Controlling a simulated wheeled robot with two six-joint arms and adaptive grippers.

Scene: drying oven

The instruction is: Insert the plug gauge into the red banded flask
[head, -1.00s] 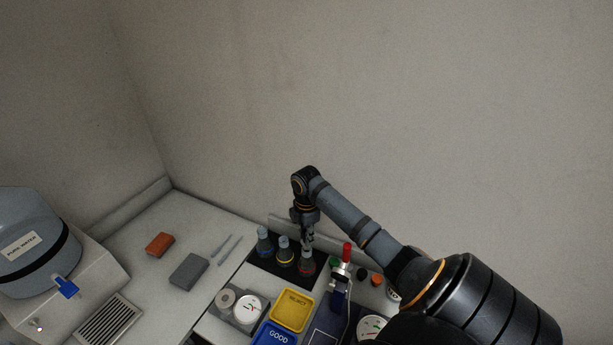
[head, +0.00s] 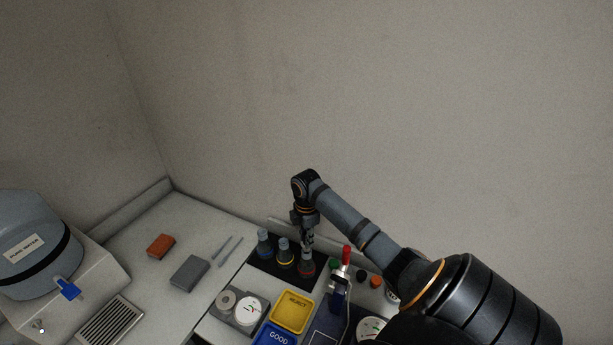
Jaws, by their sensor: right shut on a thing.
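The red banded flask (head: 307,269) stands on a black mat (head: 262,273), at the right end of a row of three flasks. My right gripper (head: 307,245) points down directly above its mouth. It is shut on the plug gauge, which is too small and too covered by the fingers to make out. I cannot tell whether the gauge's tip is inside the flask's neck. A yellow banded flask (head: 285,256) and a blue banded flask (head: 264,245) stand to the left. My left gripper is not in view.
A red-handled clamp (head: 346,256) stands close right of the flask. In front are a yellow REJECT tray (head: 292,312), a blue GOOD tray (head: 275,336) and a dial gauge (head: 248,310). A pure water tank (head: 35,245) is at far left.

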